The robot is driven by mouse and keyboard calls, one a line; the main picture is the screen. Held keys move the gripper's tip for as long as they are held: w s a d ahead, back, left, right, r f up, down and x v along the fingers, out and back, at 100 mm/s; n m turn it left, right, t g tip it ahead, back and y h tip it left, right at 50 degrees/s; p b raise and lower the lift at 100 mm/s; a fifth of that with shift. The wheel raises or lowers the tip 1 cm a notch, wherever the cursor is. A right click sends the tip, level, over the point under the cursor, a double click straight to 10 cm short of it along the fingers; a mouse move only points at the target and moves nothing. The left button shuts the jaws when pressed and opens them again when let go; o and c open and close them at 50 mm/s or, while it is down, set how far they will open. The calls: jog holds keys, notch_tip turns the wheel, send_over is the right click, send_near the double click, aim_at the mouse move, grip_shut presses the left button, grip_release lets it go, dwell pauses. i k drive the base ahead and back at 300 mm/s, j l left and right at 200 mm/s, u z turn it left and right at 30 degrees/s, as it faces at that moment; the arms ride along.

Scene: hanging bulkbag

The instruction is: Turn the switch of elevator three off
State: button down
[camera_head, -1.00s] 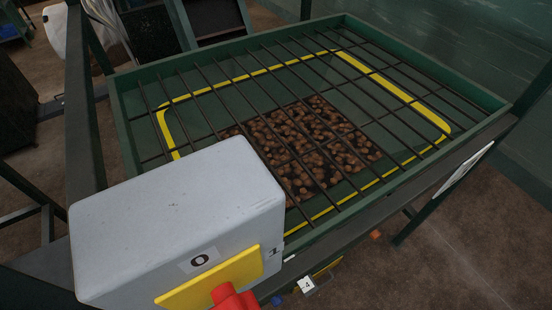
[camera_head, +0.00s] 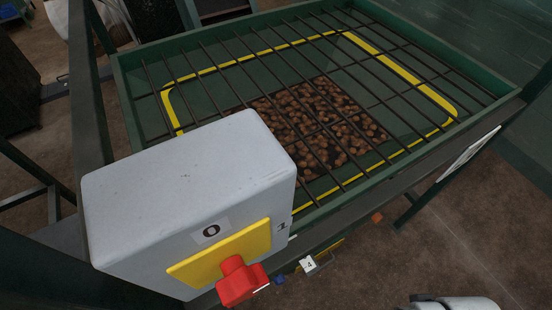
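A red rotary switch (camera_head: 242,284) sits on a yellow plate (camera_head: 213,256) on the front of a grey box (camera_head: 185,185). A "0" label (camera_head: 211,232) is above the plate and a "1" label (camera_head: 283,227) is at its right. The knob sticks out toward the lower right, with a small white mark near its tip. I cannot tell which label it points to. No elevator number shows on the box. My gripper's fingers do not show; a white and dark rounded part of my arm (camera_head: 455,303) is at the bottom right edge, apart from the switch.
Behind the box is a green hopper (camera_head: 130,105) covered by a dark bar grate, with brown lumps (camera_head: 325,125) inside. A small "4" tag (camera_head: 308,263) and a blue piece (camera_head: 279,279) are right of the switch. Dark posts stand at left. Brown floor is open at lower right.

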aim_at(240, 282)
jog(key=u, duration=0.75)
